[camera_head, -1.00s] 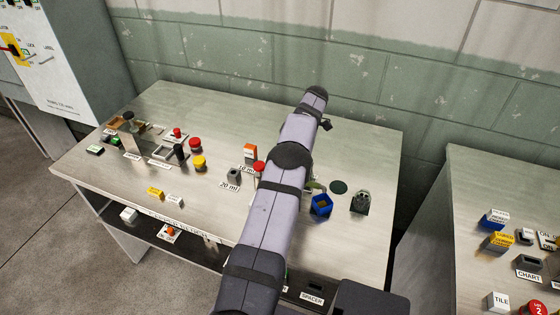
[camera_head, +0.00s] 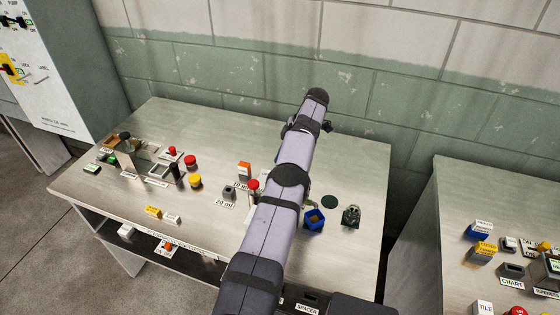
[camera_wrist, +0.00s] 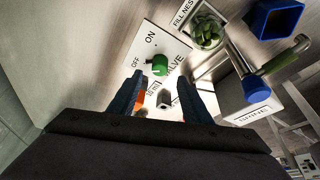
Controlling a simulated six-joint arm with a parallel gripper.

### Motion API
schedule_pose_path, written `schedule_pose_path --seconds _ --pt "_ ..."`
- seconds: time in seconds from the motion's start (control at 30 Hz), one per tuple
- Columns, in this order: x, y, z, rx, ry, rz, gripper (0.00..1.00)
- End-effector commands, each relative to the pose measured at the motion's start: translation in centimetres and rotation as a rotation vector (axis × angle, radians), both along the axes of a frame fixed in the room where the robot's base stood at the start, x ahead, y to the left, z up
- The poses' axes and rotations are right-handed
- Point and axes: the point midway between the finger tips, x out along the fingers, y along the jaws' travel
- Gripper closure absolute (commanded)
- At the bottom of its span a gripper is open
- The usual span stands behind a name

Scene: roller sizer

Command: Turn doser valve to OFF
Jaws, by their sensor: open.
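In the wrist view, the doser valve is a green knob (camera_wrist: 160,65) on a white plate (camera_wrist: 168,40) marked ON, OFF and VALVE. A small green tab on the knob points toward the left of the picture, near the OFF mark. My gripper (camera_wrist: 160,76) is open, with its two dark fingers just short of the knob, one on either side. I cannot tell whether a finger touches it. Between the fingers, a grey block and an orange piece show partly. In the head view my own arm hides the valve and the gripper.
In the head view, red and yellow buttons (camera_head: 195,181) stand on the bench's left half. The bench's back strip (camera_head: 235,130) is clear.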

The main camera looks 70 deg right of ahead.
Motion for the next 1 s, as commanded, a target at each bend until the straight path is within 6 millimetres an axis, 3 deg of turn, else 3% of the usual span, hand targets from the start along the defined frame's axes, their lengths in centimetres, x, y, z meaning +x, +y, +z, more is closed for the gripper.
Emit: schedule_pose_path --seconds 0.37,0.5,0.67,0.8,0.9,1.0 --pt "0.0 0.0 0.0 0.000 0.000 0.000 0.56" --pt "0.9 0.2 0.2 -0.003 0.000 0.017 0.56" --pt "4.5 -0.1 4.3 -0.070 -0.007 0.077 0.56" --pt "7.9 1.5 7.7 -0.084 0.003 0.146 0.56" --pt "8.7 3.0 8.4 -0.071 0.059 0.175 0.56" --pt "8.4 3.7 7.8 -0.029 0.145 0.044 0.56"
